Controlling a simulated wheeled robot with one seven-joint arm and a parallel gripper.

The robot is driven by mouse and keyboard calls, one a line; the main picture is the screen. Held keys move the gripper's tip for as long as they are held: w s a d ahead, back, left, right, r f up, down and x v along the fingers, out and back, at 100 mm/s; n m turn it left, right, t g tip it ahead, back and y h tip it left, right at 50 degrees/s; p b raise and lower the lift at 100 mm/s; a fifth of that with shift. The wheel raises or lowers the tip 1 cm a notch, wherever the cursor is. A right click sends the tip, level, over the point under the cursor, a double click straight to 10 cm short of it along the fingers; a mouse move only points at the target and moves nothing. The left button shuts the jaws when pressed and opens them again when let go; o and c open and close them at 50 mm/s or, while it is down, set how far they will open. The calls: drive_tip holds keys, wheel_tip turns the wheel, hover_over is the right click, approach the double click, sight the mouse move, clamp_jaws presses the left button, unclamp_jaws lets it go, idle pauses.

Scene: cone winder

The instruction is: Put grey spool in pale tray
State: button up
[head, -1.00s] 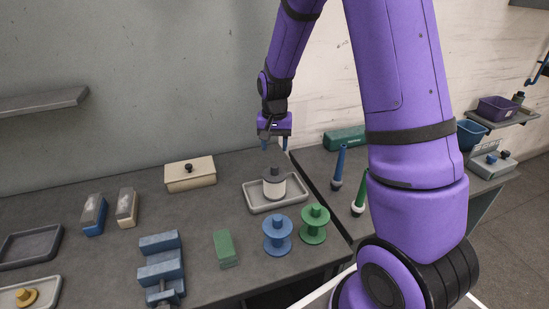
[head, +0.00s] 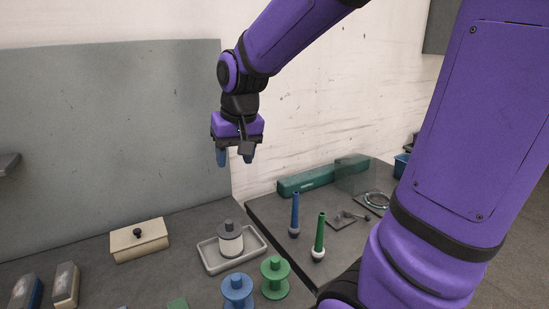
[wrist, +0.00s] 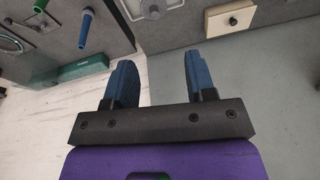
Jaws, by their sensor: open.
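The grey spool (head: 230,239), with a dark grey top and a pale wound body, stands upright inside the pale tray (head: 213,263). The tray lies on the dark bench in the head view, behind the blue spool. My gripper (head: 236,160) is open and empty, held in the air well above the spool and tray. In the wrist view the two blue fingers (wrist: 157,85) are spread apart with nothing between them. Part of the tray and spool shows at the top edge of the wrist view, cut off.
A blue spool (head: 237,291) and a green spool (head: 275,277) stand in front of the tray. A cream box (head: 139,241) lies left of it. Blue (head: 295,215) and green (head: 319,238) upright cones stand on the right bench, with a long green box (head: 322,176) behind.

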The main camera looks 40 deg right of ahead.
drive_tip(key=s+a+r+n+t, duration=0.1)
drive_tip(key=s+r, duration=0.1)
drive_tip(key=s, duration=0.5)
drive_tip(key=s+a+r+n+t, duration=0.1)
drive_tip(key=s+r+n, duration=0.1)
drive_tip(key=s, duration=0.6)
drive_tip(key=shift+s+a+r, duration=0.15)
drive_tip(key=shift+s+r, duration=0.05)
drive_tip(key=shift+r, duration=0.4)
